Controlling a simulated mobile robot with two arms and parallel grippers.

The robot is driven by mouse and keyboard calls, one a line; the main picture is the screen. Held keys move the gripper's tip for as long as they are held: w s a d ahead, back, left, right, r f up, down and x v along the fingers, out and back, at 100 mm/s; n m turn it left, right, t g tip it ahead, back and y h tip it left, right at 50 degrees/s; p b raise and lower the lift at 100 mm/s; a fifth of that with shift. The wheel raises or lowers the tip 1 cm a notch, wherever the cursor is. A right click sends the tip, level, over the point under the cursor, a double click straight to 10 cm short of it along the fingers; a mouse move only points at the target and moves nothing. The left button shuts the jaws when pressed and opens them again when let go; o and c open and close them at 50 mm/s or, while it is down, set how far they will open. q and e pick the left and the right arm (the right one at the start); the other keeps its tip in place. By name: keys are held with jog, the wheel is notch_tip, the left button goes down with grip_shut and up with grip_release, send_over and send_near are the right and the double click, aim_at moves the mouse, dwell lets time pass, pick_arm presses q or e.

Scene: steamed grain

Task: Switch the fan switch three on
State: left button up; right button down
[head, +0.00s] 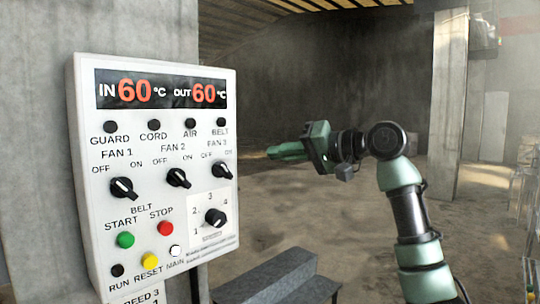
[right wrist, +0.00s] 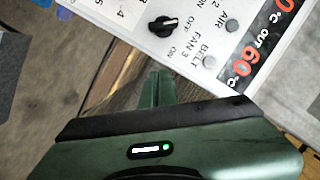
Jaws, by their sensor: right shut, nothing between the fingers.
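The fan 3 switch (head: 222,168) is a black rotary knob at the right edge of the white control panel (head: 105,245), under the FAN 3 label with OFF and ON marks. Its pointer seems to lean up-left, towards OFF. The knob also shows in the right wrist view (right wrist: 163,26), with the panel rotated. My right gripper (head: 270,153) is shut and empty, pointing left towards the panel and to the right of the knob, apart from it. Its fingertips (right wrist: 160,73) show below the knob in the right wrist view. My left gripper is not in view.
Beside fan 3 are the fan 1 knob (head: 122,188) and fan 2 knob (head: 178,178). Below are the speed dial (head: 215,217), green start button (head: 125,240) and red stop button (head: 165,228). A grey bench-like block (head: 275,275) stands low at the panel's right.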

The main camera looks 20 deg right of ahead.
aim_at(223, 170)
jog(key=p+x, duration=0.3)
jog(key=x, duration=0.4)
jog(key=shift+w+a+r, duration=0.1)
jog(key=shift+w+a, duration=0.2)
jog(key=shift+s+a+f+p, duration=0.15)
jog(key=shift+a+f+p, duration=0.2)
jog(key=shift+a+f, duration=0.2)
jog(key=shift+s+a+f+p, duration=0.15)
jog(key=shift+a+f+p, duration=0.2)
jog(key=shift+a+f, duration=0.25)
jog(key=shift+s+a+f, duration=0.25)
jog(key=shift+a+f, duration=0.05)
jog(key=shift+f, duration=0.05)
jog(key=shift+s, duration=0.1)
